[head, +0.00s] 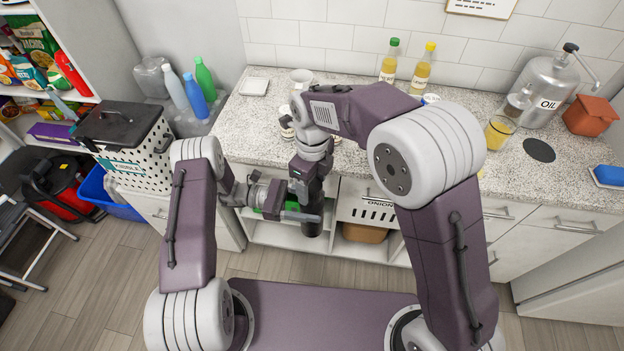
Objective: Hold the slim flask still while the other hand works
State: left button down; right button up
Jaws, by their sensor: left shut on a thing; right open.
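The slim flask (312,228) appears as a dark, upright cylinder in front of the counter. Only its lower part shows clearly. My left gripper (305,211) comes in from the left and is shut on it at mid-height. My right gripper (309,186) points down from above, open, at the flask's upper part. The flask's top is hidden by it, and I cannot tell whether the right fingers touch the flask.
The speckled counter (455,162) runs behind my arms. It holds an oil canister (546,92), an orange box (590,115), a glass of yellow liquid (498,134) and two yellow bottles (390,62). A perforated white bin (150,160) stands left. Open shelves lie below the counter.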

grip_shut()
jog(key=n, duration=0.5)
jog(key=shift+n, duration=0.4)
jog(key=n, duration=0.6)
jog(key=shift+n, duration=0.3)
jog(key=n, duration=0.6)
jog(key=shift+w, duration=0.1)
jog(key=n, duration=0.7)
jog(key=shift+r, duration=0.1)
jog(key=n, duration=0.9)
jog(key=shift+n, duration=0.3)
jog(key=n, duration=0.6)
jog(key=shift+n, duration=0.4)
jog(key=n, duration=1.2)
jog(key=shift+r, duration=0.1)
jog(key=shift+r, duration=0.1)
